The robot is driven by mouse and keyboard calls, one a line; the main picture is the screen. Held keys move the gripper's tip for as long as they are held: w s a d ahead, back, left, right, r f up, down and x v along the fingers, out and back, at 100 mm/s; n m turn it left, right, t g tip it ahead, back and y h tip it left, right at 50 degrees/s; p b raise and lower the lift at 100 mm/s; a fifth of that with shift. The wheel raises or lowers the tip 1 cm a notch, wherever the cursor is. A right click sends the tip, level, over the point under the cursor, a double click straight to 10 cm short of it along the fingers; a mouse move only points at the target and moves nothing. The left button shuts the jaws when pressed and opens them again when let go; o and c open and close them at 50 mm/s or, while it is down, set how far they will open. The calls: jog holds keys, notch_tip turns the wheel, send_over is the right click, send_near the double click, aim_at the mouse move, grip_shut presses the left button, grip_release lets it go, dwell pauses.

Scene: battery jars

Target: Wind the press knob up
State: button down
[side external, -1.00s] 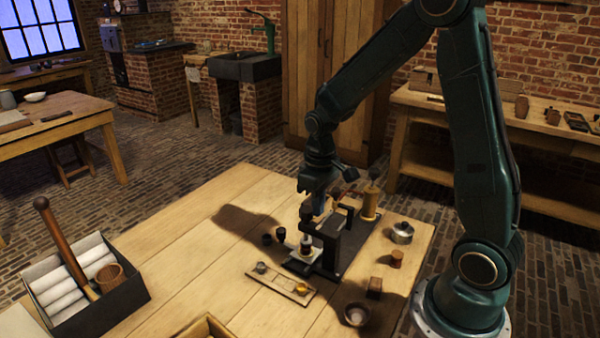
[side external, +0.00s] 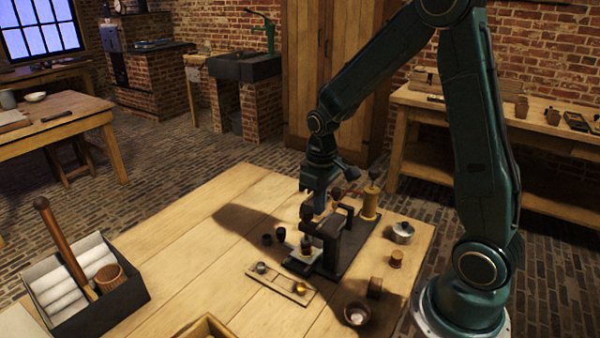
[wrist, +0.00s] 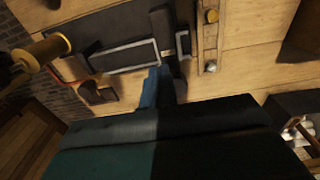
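The press (side external: 328,240) is a dark upright frame on a dark base plate, standing on the wooden table. Its small dark knob (side external: 307,212) shows at the top left of the frame. My gripper (side external: 313,200) points down just above the knob, with a blue finger near the press top. I cannot tell whether it touches the knob. In the wrist view, the blue finger (wrist: 150,88) is beside a dark upright part, above the press base; the knob itself cannot be made out there. The gap between the fingers is not clear.
A brass cylinder (side external: 371,203) stands at the back of the base plate. A light tray (side external: 281,287) with small parts lies in front. A metal pot (side external: 402,232), wooden pieces and a bowl (side external: 356,315) are to the right.

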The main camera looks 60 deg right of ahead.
jog(key=shift+s+d, duration=0.1)
jog(key=shift+s, duration=0.15)
jog(key=shift+r, duration=0.1)
jog(key=shift+r, duration=2.9)
jog(key=a, duration=0.1)
jog(key=a+r, duration=0.1)
jog(key=shift+w+a, duration=0.1)
jog(key=shift+a, duration=0.2)
jog(key=shift+f, duration=0.2)
jog(key=shift+f, duration=3.3)
